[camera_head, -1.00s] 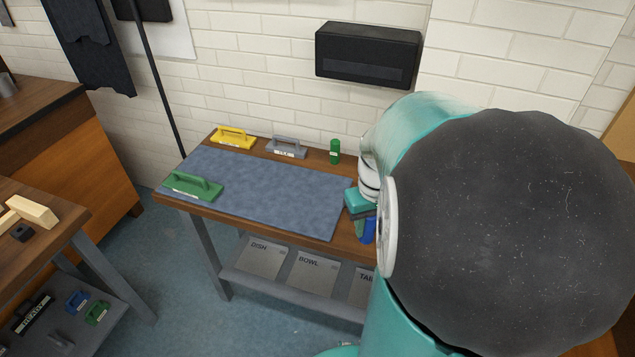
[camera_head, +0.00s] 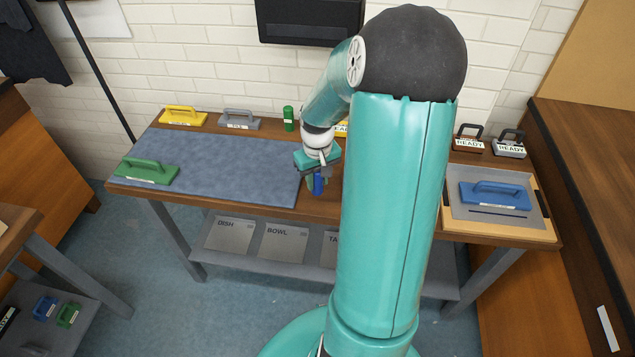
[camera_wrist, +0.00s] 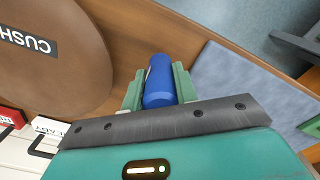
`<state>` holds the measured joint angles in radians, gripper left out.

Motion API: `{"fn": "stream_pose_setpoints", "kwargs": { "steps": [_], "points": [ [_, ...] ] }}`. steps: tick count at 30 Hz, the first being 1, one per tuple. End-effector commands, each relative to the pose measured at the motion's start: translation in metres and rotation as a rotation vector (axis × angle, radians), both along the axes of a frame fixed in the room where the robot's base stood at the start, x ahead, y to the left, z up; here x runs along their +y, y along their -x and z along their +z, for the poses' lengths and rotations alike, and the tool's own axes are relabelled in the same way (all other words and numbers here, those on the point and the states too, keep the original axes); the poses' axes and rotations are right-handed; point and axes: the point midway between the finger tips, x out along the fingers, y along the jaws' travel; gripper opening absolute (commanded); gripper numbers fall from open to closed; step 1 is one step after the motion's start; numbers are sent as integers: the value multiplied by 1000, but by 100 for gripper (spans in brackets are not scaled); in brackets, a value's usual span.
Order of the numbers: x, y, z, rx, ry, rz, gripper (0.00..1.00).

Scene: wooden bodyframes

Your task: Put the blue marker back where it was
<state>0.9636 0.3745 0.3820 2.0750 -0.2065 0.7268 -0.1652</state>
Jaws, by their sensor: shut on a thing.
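The blue marker (camera_wrist: 159,82) is a short blue cylinder between the two green fingers of my gripper (camera_wrist: 160,88) in the wrist view. The fingers are shut on it from both sides. In the head view my gripper (camera_head: 317,184) is over the wooden table, just right of the blue-grey mat, with the blue marker (camera_head: 319,185) below it. I cannot tell whether the marker touches the table top. A green cylinder (camera_head: 288,118), similar in shape, stands upright at the back of the table, left of my arm.
The blue-grey mat (camera_head: 225,165) bears a green handled block (camera_head: 148,171). Yellow (camera_head: 183,117) and grey (camera_head: 239,120) blocks stand behind it. A tray (camera_head: 455,222) with a blue block (camera_head: 495,195) is at right. A round brown piece (camera_wrist: 50,50) labelled "CUSH" lies near my gripper. My arm hides the table's middle.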

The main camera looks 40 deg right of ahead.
Motion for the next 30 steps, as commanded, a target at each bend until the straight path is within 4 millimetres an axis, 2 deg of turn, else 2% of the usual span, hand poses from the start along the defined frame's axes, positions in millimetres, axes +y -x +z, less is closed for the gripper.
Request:
{"fn": "stream_pose_setpoints", "kwargs": {
  "steps": [3, 15, 16, 18, 19, 30],
  "points": [
    [1, 1, -16, 1, -2, 0, 3],
    [1, 1, -21, 0, -1, 0, 3],
    [0, 1, -21, 0, 0, 0, 35],
    [0, 1, -21, 0, 0, 0, 49],
    [0, 1, -21, 0, 0, 0, 51],
    [0, 1, -15, -2, 2, -1, 51]
  ]
}}
